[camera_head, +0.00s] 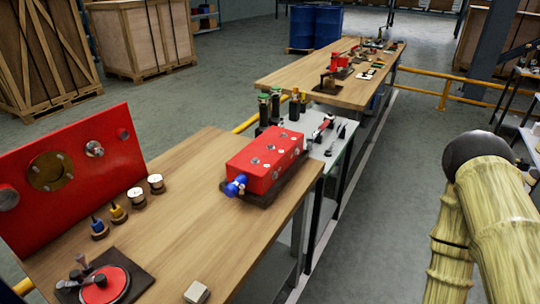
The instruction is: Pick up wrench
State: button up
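I cannot make out a wrench for certain. Small dark and red tools (325,126) lie on the grey-topped bench in the middle, too small to tell apart. More small items (368,74) lie on the far wooden table and cannot be told apart either. My gripper is not in view, so whether it is open or holds anything does not show.
The near wooden table (180,214) bears a red block (266,161) with a blue fitting, an upright red panel (75,165), and a red disc (104,285). Dark green-capped bottles (263,108) stand behind the block. Yellow rails (445,92) run beyond. Grey floor (395,160) lies open right of the tables.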

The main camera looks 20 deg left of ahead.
aim_at(340, 130)
jog(key=z, duration=1.45)
jog(key=i, duration=1.85)
jog(key=u, duration=2.2)
